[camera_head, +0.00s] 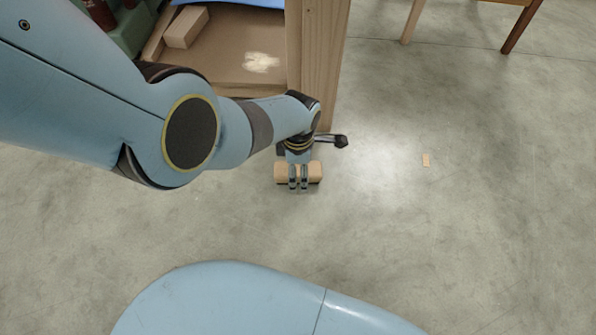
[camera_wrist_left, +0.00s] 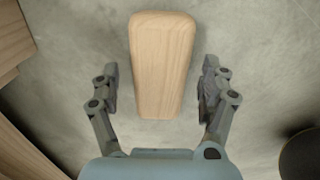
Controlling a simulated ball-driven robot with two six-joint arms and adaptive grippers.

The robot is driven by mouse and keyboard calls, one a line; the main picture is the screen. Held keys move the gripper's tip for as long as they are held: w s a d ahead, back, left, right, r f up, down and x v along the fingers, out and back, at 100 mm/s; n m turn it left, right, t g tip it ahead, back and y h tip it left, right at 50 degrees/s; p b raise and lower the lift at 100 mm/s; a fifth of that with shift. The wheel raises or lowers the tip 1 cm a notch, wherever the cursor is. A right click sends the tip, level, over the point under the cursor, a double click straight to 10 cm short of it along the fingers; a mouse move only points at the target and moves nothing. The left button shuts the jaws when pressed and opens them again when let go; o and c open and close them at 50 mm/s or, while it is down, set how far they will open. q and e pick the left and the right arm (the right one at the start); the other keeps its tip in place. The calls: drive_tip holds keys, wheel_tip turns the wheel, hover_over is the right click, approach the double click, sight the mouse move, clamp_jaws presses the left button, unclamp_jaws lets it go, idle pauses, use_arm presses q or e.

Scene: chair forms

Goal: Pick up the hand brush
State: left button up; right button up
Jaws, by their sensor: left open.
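The hand brush (camera_head: 315,173) shows as a pale wooden body low over or on the grey floor, beside the workbench's wooden post. In the left wrist view its smooth, tapered wooden top (camera_wrist_left: 161,65) lies lengthwise, wider at the far end. No bristles show. My left gripper (camera_head: 298,184) points down over it and hides its middle in the head view. In the left wrist view the fingers (camera_wrist_left: 160,88) are open, one on each side of the wood, with a gap on both sides. My right gripper is not in view.
A wooden post (camera_head: 318,70) of the bench stands just behind my left gripper. The bench shelf (camera_head: 225,70) holds a wooden block (camera_head: 186,28) and a pale patch. Chair legs (camera_head: 412,22) stand at the upper right.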

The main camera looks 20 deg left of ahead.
use_arm(q)
drive_tip(key=c, duration=1.3)
drive_tip(key=shift+c, duration=0.2)
drive_tip(key=shift+r, duration=0.1)
